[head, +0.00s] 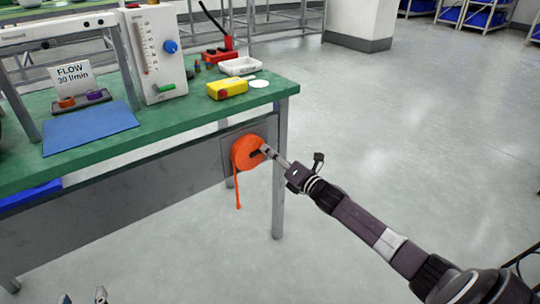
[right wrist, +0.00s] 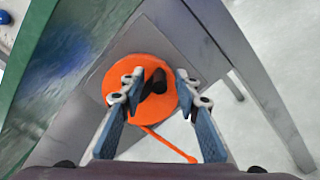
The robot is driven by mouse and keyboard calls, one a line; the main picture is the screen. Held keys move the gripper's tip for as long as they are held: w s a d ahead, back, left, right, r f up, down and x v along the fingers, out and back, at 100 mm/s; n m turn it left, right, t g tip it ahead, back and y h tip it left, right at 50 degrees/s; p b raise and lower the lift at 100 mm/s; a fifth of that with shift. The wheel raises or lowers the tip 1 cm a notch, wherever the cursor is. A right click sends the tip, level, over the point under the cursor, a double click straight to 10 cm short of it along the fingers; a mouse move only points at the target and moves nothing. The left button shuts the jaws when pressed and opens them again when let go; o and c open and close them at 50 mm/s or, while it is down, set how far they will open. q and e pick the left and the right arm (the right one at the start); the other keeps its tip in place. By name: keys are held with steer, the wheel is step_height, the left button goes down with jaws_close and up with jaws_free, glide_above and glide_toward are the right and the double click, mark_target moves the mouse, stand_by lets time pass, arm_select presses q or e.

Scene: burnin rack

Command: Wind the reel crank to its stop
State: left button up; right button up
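The orange reel (head: 246,153) is mounted on a grey plate below the bench top at its right end. An orange strap or cord with a small end hangs from it. The dark crank knob (right wrist: 155,82) shows in front of the reel's face in the right wrist view. My right gripper (head: 266,151) is at the reel; in the right wrist view its fingers (right wrist: 157,84) stand apart on either side of the knob, with a gap visible at the right finger. My left gripper (head: 83,298) shows only its two separated fingertips at the bottom edge, away from the reel.
The green bench (head: 190,118) carries a flow meter (head: 155,52), a blue mat (head: 91,127), a yellow device (head: 227,89) and a white tray (head: 239,66). A bench leg (head: 279,170) stands just right of the reel. The floor to the right is clear.

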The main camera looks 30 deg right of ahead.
steer(key=shift+w, duration=0.5)
steer(key=shift+c, duration=0.4)
jaws_close()
